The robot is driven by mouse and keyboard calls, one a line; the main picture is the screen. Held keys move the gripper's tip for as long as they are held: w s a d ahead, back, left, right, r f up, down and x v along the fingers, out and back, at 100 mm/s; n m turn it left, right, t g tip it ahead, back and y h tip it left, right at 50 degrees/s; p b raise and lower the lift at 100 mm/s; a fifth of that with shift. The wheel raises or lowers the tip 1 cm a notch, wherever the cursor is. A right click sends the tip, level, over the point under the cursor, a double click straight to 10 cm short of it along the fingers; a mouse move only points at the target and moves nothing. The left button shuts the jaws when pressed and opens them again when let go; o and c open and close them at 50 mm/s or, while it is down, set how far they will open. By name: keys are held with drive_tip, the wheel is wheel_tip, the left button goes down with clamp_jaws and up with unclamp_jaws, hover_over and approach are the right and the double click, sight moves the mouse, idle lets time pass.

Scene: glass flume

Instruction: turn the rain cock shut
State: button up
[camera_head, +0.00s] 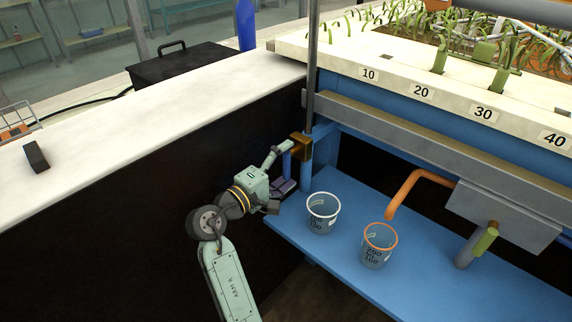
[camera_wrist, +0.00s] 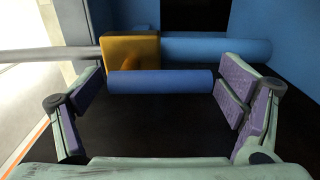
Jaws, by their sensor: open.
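The rain cock is a brass block (camera_head: 301,147) on an upright pipe at the flume's left end. The brass block (camera_wrist: 118,50) also shows in the wrist view, with a blue lever (camera_wrist: 160,83) in front of it. The lever lies parallel to the pipe. My gripper (camera_head: 284,168) is at the cock from the left, its fingers spread. In the wrist view my gripper (camera_wrist: 158,98) has one finger near each end of the lever, with narrow gaps visible. Whether either finger touches it is unclear.
A white-rimmed cup (camera_head: 321,215) and an orange-rimmed cup (camera_head: 379,246) stand on the blue shelf (camera_head: 440,285) close to my gripper's right. An orange spout (camera_head: 415,183) hangs above the second cup. A dark-sided white counter (camera_head: 170,130) runs behind my arm.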

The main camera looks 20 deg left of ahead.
drive_tip(key=v, duration=1.2)
